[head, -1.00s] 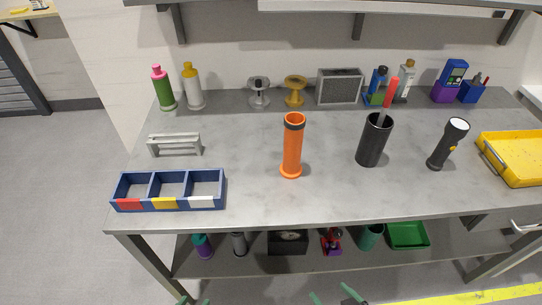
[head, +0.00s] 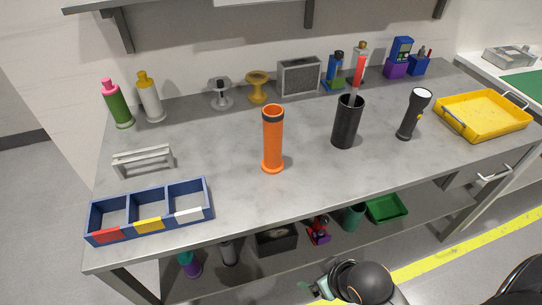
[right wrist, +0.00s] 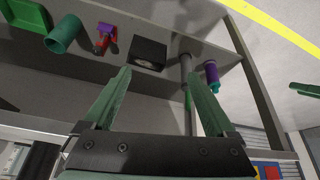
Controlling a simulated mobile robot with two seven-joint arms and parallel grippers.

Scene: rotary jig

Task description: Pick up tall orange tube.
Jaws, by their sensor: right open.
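The tall orange tube (head: 272,140) stands upright on the grey workbench, with a dark band near its open top and a wider foot. My right gripper (head: 316,286) is low at the bottom of the head view, in front of the bench and well apart from the tube. In the right wrist view my right gripper (right wrist: 158,74) is open with nothing between its fingers, facing the lower shelf. The tube does not show there. A green finger-like piece at that view's right edge appears to be part of my left gripper (right wrist: 306,90); its jaw state is unclear.
A blue three-part bin (head: 150,213) and grey handle piece (head: 143,160) lie left of the tube. A black cup (head: 347,125), flashlight (head: 411,115) and yellow tray (head: 483,116) stand right. Bottles and other items line the back. Bench around the tube is clear.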

